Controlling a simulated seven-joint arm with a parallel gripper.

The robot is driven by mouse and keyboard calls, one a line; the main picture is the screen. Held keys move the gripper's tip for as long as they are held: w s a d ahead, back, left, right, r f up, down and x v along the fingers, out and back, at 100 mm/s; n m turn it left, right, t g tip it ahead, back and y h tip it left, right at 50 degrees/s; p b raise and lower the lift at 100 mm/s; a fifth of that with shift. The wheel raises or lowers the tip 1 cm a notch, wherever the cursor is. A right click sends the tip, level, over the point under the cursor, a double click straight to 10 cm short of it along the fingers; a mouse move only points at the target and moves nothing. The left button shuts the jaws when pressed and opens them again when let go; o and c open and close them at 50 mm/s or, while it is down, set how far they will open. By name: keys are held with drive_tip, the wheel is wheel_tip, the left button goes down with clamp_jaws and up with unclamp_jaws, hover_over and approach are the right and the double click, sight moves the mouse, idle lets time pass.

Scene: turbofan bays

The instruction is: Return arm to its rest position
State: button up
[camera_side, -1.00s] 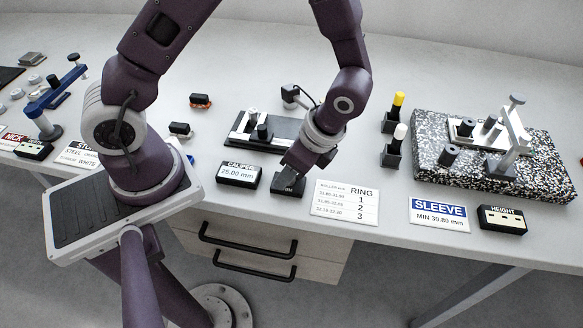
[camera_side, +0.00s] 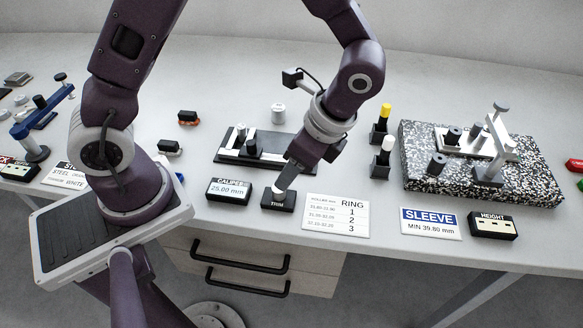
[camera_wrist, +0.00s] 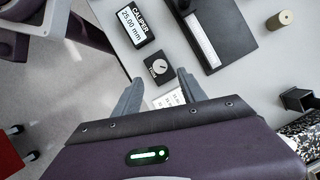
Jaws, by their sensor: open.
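My gripper (camera_side: 291,178) hangs over the front part of the bench, just above a small black block (camera_side: 290,205) labelled TRIM with a white round knob on top. The wrist view shows my gripper (camera_wrist: 156,88) with its two grey fingers spread apart and nothing between them. The TRIM block (camera_wrist: 150,75) lies beyond the fingertips there, with its light knob (camera_wrist: 159,67) in the open. My arm is bent and reaches out over the bench.
The caliper display (camera_side: 229,191) reads 25.00 mm, left of the block. The ring card (camera_side: 335,216) lies right of it. Behind stand a black caliper fixture (camera_side: 285,147) and a metal cylinder (camera_side: 278,113). Yellow- and white-topped posts and a speckled plate (camera_side: 415,150) are at right.

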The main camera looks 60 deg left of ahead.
drive_tip(key=s+a+r+n+t+h, duration=0.2)
drive_tip(key=s+r+n, duration=0.3)
drive_tip(key=r, duration=0.3)
drive_tip(key=s+a+r+n+t+h, duration=0.2)
drive_tip(key=s+r+n+t, duration=0.3)
drive_tip(key=r, duration=0.4)
drive_tip(key=s+a+n, duration=0.1)
drive_tip(key=n, duration=0.1)
drive_tip(key=shift+a+r+n+t, duration=0.25)
drive_tip(key=shift+n+t, duration=0.05)
